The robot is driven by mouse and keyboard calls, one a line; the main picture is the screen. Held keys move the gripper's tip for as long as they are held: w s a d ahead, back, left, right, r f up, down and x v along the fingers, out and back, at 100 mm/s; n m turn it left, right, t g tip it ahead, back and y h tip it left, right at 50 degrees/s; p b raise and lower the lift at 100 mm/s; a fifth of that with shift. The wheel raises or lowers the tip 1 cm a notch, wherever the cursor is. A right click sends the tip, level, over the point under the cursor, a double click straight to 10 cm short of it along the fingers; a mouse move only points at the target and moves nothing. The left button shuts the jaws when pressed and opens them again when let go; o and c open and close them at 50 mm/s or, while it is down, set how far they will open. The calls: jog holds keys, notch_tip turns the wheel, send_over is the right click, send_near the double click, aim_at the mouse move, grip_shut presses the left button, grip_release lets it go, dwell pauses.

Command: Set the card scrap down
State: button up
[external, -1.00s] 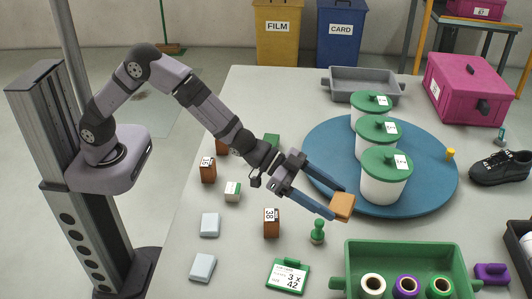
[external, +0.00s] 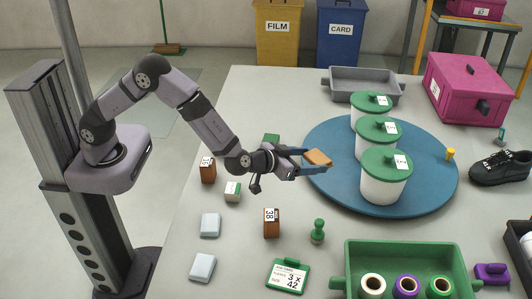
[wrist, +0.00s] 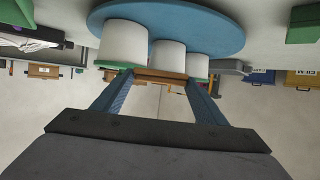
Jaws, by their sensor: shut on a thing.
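The card scrap (external: 318,157) is a small tan-orange piece held between the blue fingers of my gripper (external: 306,163). In the external view it is in front of the left part of the blue round turntable, apart from the white tubs. In the wrist view the scrap (wrist: 160,74) spans the two fingertips (wrist: 158,82), and my gripper is shut on it. The blue bin marked CARD (external: 341,35) stands behind the table. How high the scrap is above the turntable cannot be told.
The blue turntable (external: 325,190) carries white tubs with green lids (external: 384,185). A grey tray (external: 365,88) is at the back. A yellow FILM bin (external: 278,40) stands beside the CARD bin. A green crate of spools (external: 350,260) and a green stamp (external: 318,232) are in front.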

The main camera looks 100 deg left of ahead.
jog(key=s+a+f+n+g+y, duration=0.3)
jog(key=s+a+n, duration=0.1)
jog(key=s+a, duration=0.2)
jog(key=n+g+y, duration=0.2)
jog(key=n+g, duration=0.1)
jog(key=g, duration=0.1)
send_over(261, 182)
notch_tip(261, 182, down, 4)
jog(key=shift+r+t+h, duration=0.2)
jog(key=shift+t+h, duration=0.1)
jog(key=shift+w, duration=0.1)
jog(key=shift+f, duration=0.1)
jog(key=shift+f+b, duration=0.5)
jog(key=shift+f, duration=4.4)
jog(key=shift+f+b, duration=0.35)
jog(key=shift+f, duration=0.05)
